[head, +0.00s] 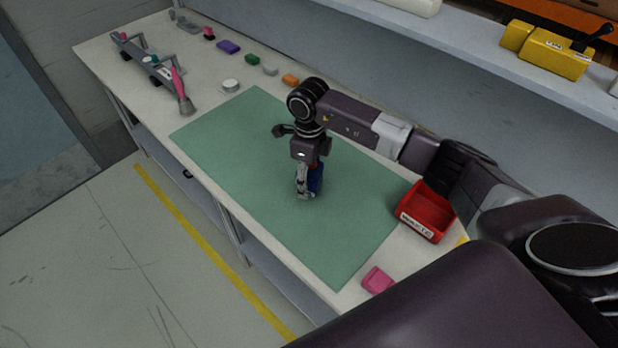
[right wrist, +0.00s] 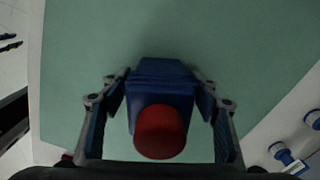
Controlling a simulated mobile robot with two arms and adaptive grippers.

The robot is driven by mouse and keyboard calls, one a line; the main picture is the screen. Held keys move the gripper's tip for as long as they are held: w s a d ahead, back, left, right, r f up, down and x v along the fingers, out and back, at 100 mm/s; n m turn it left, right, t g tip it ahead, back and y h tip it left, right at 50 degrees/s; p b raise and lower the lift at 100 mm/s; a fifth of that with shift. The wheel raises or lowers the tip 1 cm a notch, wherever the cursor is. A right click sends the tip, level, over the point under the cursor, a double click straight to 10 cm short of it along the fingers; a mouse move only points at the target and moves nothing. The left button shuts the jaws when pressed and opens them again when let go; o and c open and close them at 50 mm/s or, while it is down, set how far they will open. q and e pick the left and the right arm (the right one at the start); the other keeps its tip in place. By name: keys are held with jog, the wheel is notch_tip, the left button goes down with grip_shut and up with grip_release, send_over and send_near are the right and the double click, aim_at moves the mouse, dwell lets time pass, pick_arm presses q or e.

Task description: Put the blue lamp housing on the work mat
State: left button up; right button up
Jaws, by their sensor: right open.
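The blue lamp housing (right wrist: 162,82), with a red round end (right wrist: 160,132), is on the green work mat (head: 240,125), as far as the views show. In the head view the blue housing (head: 315,180) shows beside the fingers, partly hidden by my right gripper (head: 305,190). In the right wrist view my right gripper (right wrist: 160,115) is open, with one finger on each side of the housing and a small gap at each side. The mat also fills most of the right wrist view (right wrist: 250,50). My left gripper is out of view.
A red bin (head: 428,212) with a label stands right of the mat, and a pink block (head: 377,280) lies near the front corner. Several small coloured parts and a grey fixture with a pink-handled brush (head: 180,90) lie at the far end. A shelf runs behind.

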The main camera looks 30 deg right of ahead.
jog(key=shift+r, duration=0.5)
notch_tip(320, 180, up, 10)
jog(key=b, duration=0.3)
jog(key=shift+r, duration=0.65)
